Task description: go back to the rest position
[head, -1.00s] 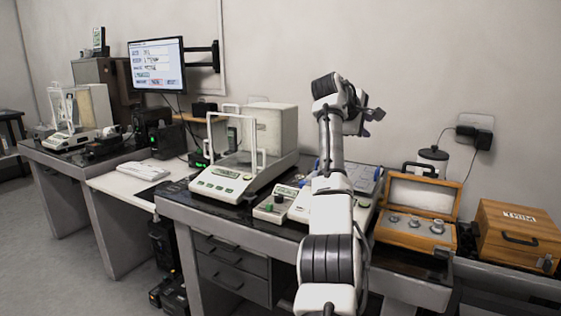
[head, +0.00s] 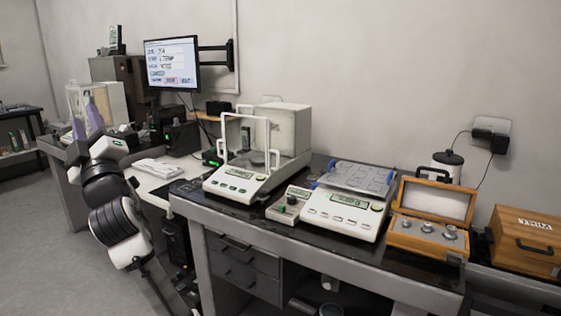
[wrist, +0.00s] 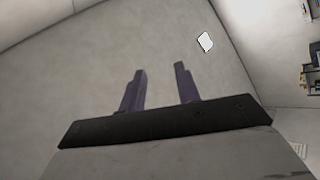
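I cannot tell from the head view how near the fingers are to the far-left balance.
The main table holds a balance with a glass shield (head: 240,183), a flat-pan scale (head: 335,214), a small device (head: 288,205) and an open wooden weight box (head: 428,234). A closed wooden box (head: 524,241) stands at right. A monitor (head: 172,64) is behind; floor at left is clear.

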